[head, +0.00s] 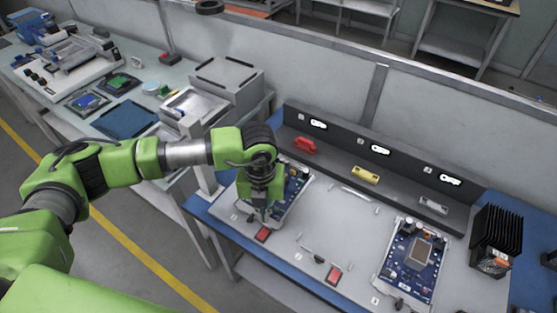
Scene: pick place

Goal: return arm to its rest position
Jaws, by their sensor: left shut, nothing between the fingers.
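My left arm reaches in from the left, green with grey joints. My left gripper (262,212) points down over the left part of the workbench, in front of a blue circuit board (293,190). Its fingers are shut with nothing between them. The gripper and wrist hide part of that board. A red block (262,234) lies on the bench just below the fingertips; a small gap or contact cannot be told. My right gripper is not in view.
A second circuit board (415,262) and a black finned heatsink (496,238) stand at the right. A dark rack (375,165) along the back holds a red part (305,145), a yellow part (366,175) and a grey part (433,205). Another red block (333,274) lies near the front.

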